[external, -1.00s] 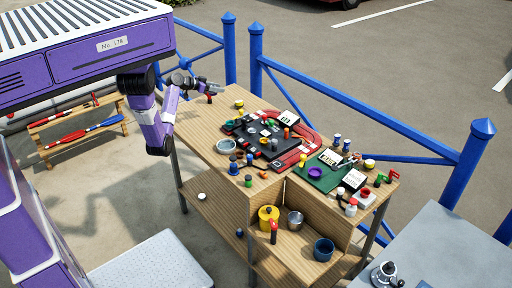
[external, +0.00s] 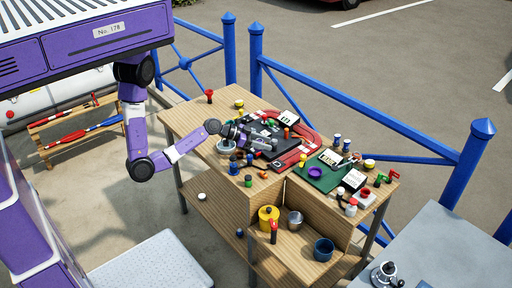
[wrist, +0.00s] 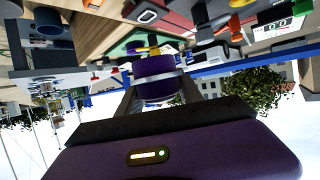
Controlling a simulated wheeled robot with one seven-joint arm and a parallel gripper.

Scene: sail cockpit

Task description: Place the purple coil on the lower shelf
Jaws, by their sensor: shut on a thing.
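In the wrist view the purple coil (wrist: 154,66), a short drum with a pale band round it, sits between the fingertips of my gripper (wrist: 155,84), which is shut on it. In the external view my gripper (external: 262,142) is over the dark case in the middle of the wooden table; the coil in it is too small to make out there. The lower shelf (external: 212,215) lies under the table top at the left, mostly bare.
A purple ring (external: 315,173) lies on the green mat (external: 329,180). Several small pots and caps crowd the table. A yellow pot (external: 268,217), a grey cup (external: 295,220) and a blue cup (external: 323,249) stand in the nook. A white cap (external: 202,197) is on the lower shelf.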

